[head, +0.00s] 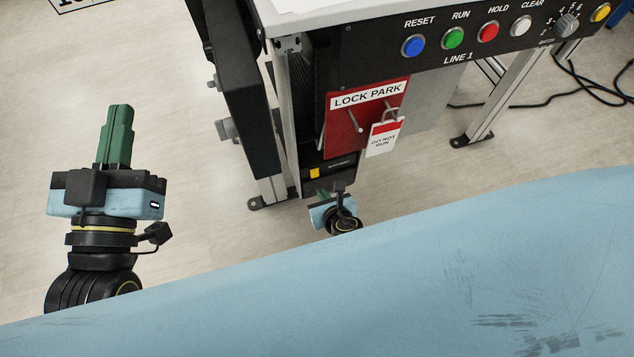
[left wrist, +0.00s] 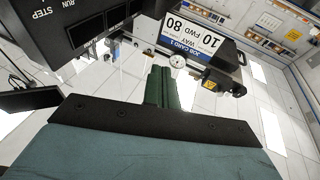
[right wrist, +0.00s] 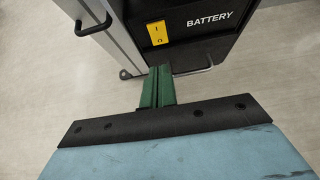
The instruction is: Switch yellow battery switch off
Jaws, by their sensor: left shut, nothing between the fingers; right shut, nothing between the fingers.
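The yellow battery switch (right wrist: 157,33) is on the black panel marked BATTERY (right wrist: 212,20) in the right wrist view. It carries small marks; I cannot tell which side is pressed in. In the head view the switch (head: 314,173) is small, low on the cabinet under the red board. My right gripper (right wrist: 160,70) is shut and empty, its green fingertips below the switch in the picture and apart from it. In the head view my right gripper (head: 323,194) is partly hidden by its own wrist. My left gripper (head: 120,108) is shut and empty, raised over open floor at the left.
A red LOCK PARK board (head: 345,125) with pegs and a hanging padlock tag (head: 383,138) is above the battery panel. A button panel (head: 470,45) runs along the top. A cabinet leg stands left of the switch.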

